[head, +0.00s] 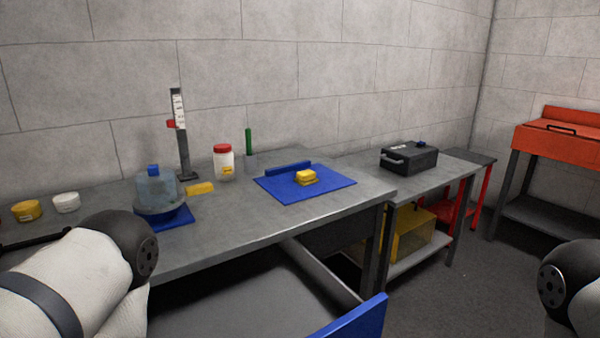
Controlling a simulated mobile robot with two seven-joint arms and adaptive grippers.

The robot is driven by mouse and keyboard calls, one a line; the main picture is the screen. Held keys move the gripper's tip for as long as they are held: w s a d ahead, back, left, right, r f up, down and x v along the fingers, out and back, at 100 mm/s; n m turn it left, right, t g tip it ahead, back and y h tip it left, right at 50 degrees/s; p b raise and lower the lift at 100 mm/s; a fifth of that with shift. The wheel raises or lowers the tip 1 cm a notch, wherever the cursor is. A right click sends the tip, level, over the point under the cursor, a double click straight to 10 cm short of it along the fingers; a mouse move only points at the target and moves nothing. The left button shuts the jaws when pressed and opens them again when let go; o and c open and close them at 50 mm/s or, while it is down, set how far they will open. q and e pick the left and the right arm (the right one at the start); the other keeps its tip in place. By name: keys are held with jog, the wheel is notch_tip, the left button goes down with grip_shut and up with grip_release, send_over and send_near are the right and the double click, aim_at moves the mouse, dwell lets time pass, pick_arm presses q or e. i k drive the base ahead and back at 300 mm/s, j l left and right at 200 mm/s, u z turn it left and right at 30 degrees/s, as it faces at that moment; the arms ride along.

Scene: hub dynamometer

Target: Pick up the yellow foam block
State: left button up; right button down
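A small yellow block (306,177) sits on a blue mat (335,187) at the right part of the grey workbench. A flatter yellow piece (200,188) lies on the bench farther left, beside a domed clear vessel. I cannot tell for certain which one is foam; the one on the mat looks more like a block. Nothing touches the block on the mat from above. Parts of my arms show at the lower left and the lower right edge, but neither gripper is in view.
The domed vessel (156,192) stands on a blue base. Behind are a height gauge (180,135), a red-lidded jar (223,163) and a green-handled tool (248,143). A blue bar (288,168) lies along the mat's back. A black case (409,157) sits farther right. The bench front is mostly clear.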

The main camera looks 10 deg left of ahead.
aim_at(306, 178)
jog(key=i+l+u, duration=0.2)
jog(key=l, duration=0.2)
jog(key=i+l+u, duration=0.2)
jog(key=l, duration=0.25)
jog(key=i+l+u, duration=0.2)
jog(key=l, duration=0.3)
jog(key=l+u, duration=0.15)
jog(key=l, duration=0.3)
jog(key=i+l+u, duration=0.2)
jog(key=l, duration=0.35)
jog(key=l+u, duration=0.2)
jog(key=l, duration=0.3)
